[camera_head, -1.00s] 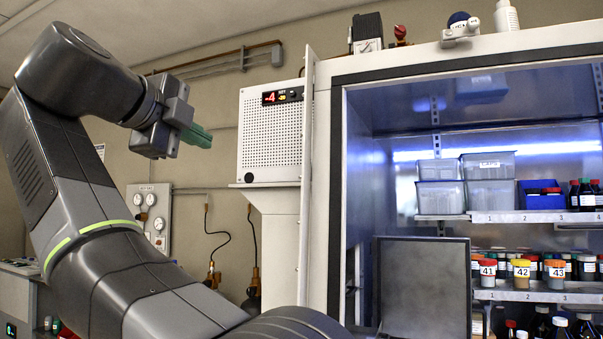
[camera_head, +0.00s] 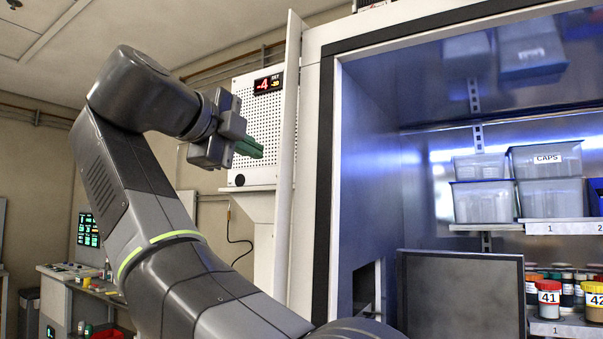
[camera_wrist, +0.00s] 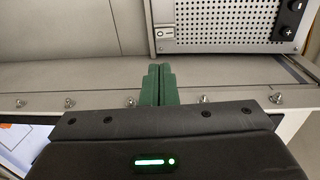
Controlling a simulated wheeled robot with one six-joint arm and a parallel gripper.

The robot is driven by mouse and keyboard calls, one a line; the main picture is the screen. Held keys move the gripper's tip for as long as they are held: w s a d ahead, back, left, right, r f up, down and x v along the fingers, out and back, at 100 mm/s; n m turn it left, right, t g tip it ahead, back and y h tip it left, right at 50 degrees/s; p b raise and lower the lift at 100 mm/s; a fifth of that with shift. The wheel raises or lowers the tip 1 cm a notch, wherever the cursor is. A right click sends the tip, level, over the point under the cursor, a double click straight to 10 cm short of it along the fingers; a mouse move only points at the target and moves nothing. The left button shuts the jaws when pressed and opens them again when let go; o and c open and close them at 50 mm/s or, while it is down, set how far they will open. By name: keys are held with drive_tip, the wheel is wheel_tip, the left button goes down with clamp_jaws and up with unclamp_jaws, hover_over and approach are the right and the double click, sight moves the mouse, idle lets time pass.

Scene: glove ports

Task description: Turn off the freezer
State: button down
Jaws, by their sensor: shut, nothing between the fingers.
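The white perforated control box (camera_head: 262,125) shows left of the open cabinet in the head view. Its red display (camera_head: 268,84) reads -4, with a smaller yellow readout beside it. A round black spot (camera_head: 240,180) is at its lower left. In the wrist view the box's grille (camera_wrist: 225,22) is at top right, with a small light switch-like plate (camera_wrist: 164,33) at its left edge and a black panel (camera_wrist: 290,18) with + and - marks. My gripper (camera_head: 259,152) has green fingers, shut and empty, overlapping the box in the head view. In the wrist view the fingertips (camera_wrist: 160,68) appear below the switch-like plate, apart from it.
A white upright panel edge (camera_head: 287,150) stands just right of the box. The lit cabinet holds clear bins (camera_head: 482,202) and labelled jars (camera_head: 548,298). A bench (camera_head: 75,282) is at far left. In the wrist view, a ledge with several screws (camera_wrist: 130,102) runs below the box.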

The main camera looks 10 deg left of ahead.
drive_tip(key=shift+w, duration=0.15)
drive_tip(key=p+x, duration=0.2)
drive_tip(key=x, duration=1.2)
drive_tip(key=shift+f, duration=0.1)
